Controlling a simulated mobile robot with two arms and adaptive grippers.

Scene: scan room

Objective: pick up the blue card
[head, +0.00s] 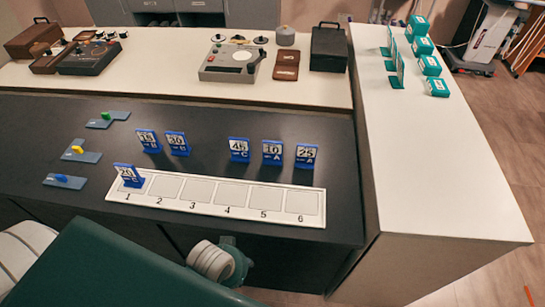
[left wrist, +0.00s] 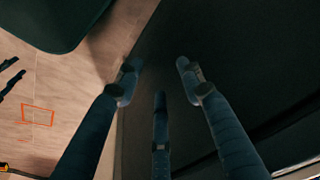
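Several blue cards with number labels stand upright on the dark counter (head: 60,125). One blue card marked 20 C (head: 129,175) stands over slot 1 of the white numbered strip (head: 313,222). Behind the strip stand blue cards marked 15 (head: 149,141), 30 (head: 177,143), 45 (head: 239,149), 10 (head: 272,152) and 25 (head: 306,156). My left gripper (left wrist: 158,80) has its fingers spread and nothing between them, beside a dark panel. No card shows in the left wrist view. Dark prongs (left wrist: 12,78) at that view's left edge may be my right gripper; its state is unclear.
Three grey-blue plates with a green (head: 106,115), a yellow (head: 77,150) and a blue piece (head: 61,178) lie at left. Teal boxes (head: 430,65) stand on the white side counter (head: 445,170). A recorder (head: 232,62) stands on the back ledge. Slots 2 to 6 are bare.

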